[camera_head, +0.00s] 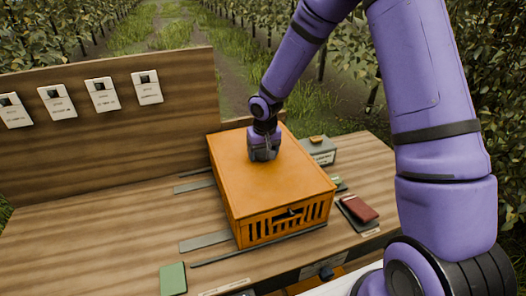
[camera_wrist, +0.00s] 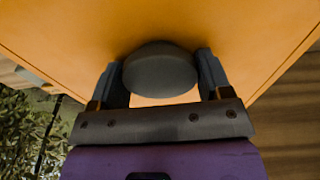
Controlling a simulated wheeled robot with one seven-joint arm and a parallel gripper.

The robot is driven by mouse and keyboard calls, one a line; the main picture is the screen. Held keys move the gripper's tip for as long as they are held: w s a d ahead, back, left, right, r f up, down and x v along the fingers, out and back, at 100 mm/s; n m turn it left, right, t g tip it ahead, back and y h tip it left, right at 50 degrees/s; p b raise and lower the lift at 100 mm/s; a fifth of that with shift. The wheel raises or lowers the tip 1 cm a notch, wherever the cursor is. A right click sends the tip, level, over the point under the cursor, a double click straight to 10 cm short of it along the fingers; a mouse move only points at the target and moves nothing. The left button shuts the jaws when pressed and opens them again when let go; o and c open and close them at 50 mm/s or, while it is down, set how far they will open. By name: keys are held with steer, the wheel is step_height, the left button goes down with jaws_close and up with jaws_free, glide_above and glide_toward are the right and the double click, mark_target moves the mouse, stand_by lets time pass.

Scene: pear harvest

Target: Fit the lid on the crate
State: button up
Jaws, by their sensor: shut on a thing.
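The orange crate (camera_head: 285,218) stands on the wooden table, with slots in its near side and a dark latch or handle there. The flat orange lid (camera_head: 290,180) lies over the top of the crate; in the head view I see no clear gap between them. My gripper (camera_head: 263,157) is above the far part of the lid, pointing down. In the wrist view my gripper (camera_wrist: 162,80) has its two fingers on either side of a grey rounded knob (camera_wrist: 160,72) on the lid (camera_wrist: 160,25). The gripper is shut on this knob. The lid's far edge is partly hidden by my arm.
A grey box (camera_head: 320,152) stands behind the crate on the right. A red-brown book-like item (camera_head: 360,208) lies right of the crate, and a green one (camera_head: 173,278) at the front left. A wooden backboard (camera_head: 110,130) with white cards rises at the left. The table's left is mostly clear.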

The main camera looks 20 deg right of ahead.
mark_target(264, 153)
steer(key=shift+f, duration=0.45)
steer(key=o, duration=0.8)
steer(key=shift+s+r, duration=0.2)
steer(key=shift+r, duration=1.65)
steer(key=shift+s+r, duration=0.25)
steer(key=shift+r, duration=1.55)
steer(key=shift+s+r, duration=0.2)
steer(key=shift+r, duration=1.65)
